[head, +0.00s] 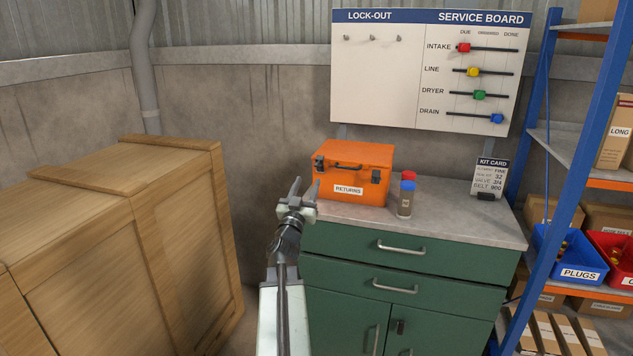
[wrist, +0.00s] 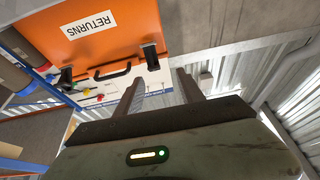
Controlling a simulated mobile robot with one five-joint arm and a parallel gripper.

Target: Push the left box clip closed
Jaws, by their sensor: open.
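The orange box (head: 340,178) labelled RETURNS stands with its lid down on the green cabinet's grey top. Its left clip (head: 319,163) is dark and seems to stand out from the front; its exact angle is too small to tell. The right clip (head: 376,176) is at the other end of the front. My gripper (head: 304,188) is open and empty, in front of the box's left end. In the wrist view the box (wrist: 110,25) appears upside down, and the left clip (wrist: 150,57) shows just beyond and between my fingertips (wrist: 160,77), apparently apart from them.
A black handle (wrist: 112,74) lies between the clips. A blue-and-red-topped canister (head: 405,198) stands right of the box. The kit card (head: 490,178) is farther right. A wooden crate (head: 180,240) fills the left. The service board (head: 430,70) hangs behind.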

